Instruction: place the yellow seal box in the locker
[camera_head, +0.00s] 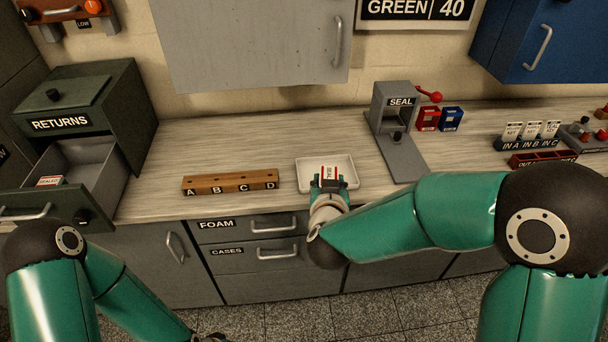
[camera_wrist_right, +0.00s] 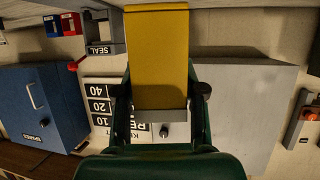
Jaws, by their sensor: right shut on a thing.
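My right gripper (camera_head: 329,184) is low over the white tray (camera_head: 302,184) on the counter. It is shut on a box whose face shows white with a red-edged label (camera_head: 330,172) in the head view. In the right wrist view, a yellow box (camera_wrist_right: 157,55) with a grey end strip stands between the fingers of my right gripper (camera_wrist_right: 161,92). No door labelled as a locker is readable. A grey wall cabinet (camera_head: 250,40) and a blue wall cabinet (camera_head: 540,40) are both shut. Only a dark tip of my left gripper (camera_head: 209,338) shows at the bottom edge.
A wooden A-B-C-D rack (camera_head: 230,182) lies left of the tray. The grey seal press (camera_head: 395,130) stands to the right, with red and blue boxes (camera_head: 440,119) beyond. The open returns drawer (camera_head: 95,170) at left holds a labelled item (camera_head: 49,181). Counter between is clear.

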